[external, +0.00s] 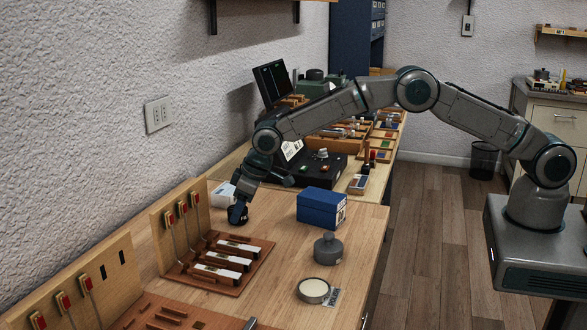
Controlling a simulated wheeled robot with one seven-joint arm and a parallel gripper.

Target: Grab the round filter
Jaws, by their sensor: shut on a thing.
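My gripper (238,211) points down at the wooden bench (285,235), close to the wall and beyond the rack of piano parts. It is shut on a small dark round thing (238,221), which I take to be the round filter. The filter is low at the bench top; whether it touches the wood I cannot tell. The fingers hide part of it.
A blue box (321,208), a grey lidded pot (328,249) and a round tin with a pale top (313,290) stand to the right. A wooden rack (212,255) is in front. A black case (310,170) lies behind. Bare bench lies between.

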